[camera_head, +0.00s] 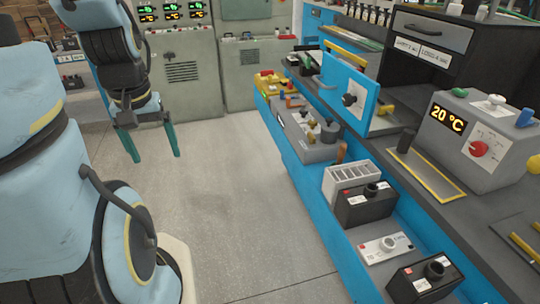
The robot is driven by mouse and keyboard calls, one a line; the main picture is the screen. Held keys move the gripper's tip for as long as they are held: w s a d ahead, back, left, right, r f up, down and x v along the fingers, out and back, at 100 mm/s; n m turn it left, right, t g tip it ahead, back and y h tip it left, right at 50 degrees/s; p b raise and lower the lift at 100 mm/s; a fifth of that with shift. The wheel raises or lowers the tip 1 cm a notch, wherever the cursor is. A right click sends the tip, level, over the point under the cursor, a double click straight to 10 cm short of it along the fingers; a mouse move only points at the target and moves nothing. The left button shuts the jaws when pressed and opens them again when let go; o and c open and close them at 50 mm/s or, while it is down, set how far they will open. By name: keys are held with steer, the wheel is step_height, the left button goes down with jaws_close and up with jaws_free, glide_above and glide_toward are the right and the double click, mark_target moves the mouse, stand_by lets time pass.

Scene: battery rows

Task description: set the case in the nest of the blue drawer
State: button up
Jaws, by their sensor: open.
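My gripper (156,158) hangs over the open floor at left, its two green fingers apart with nothing between them. A long blue drawer or tray (312,205) runs along the right side. In it stand a black case with a round knob (366,207), a pale case (385,249) and another black case (425,281) nearest the camera. A white slotted block (350,182) stands beside the first black case. I cannot tell which case the task means, and no empty nest shows clearly. My gripper is well apart from all of them.
A grey worktop at right bears a unit reading 20 °C (475,140) and a yellow-edged tray (428,175). An upright blue panel with a black knob (346,92) stands at its edge. Grey cabinets (182,65) stand at the back. The floor (225,200) between is clear.

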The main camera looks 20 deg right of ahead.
steer(key=w+d+f+m+h, duration=0.1)
steer(key=w+d+f+m, duration=0.2)
steer(key=d+f+m, duration=0.5)
steer(key=m+g+h, duration=0.2)
steer(key=m+h, duration=0.6)
steer(key=m, duration=0.2)
glide_toward(353, 173)
steer(key=p+x, duration=0.1)
steer(key=x, duration=0.3)
steer(key=shift+d, duration=0.1)
steer(key=shift+p+x, duration=1.4)
steer(key=shift+x, duration=1.55)
steer(key=c, duration=1.3)
jaws_close()
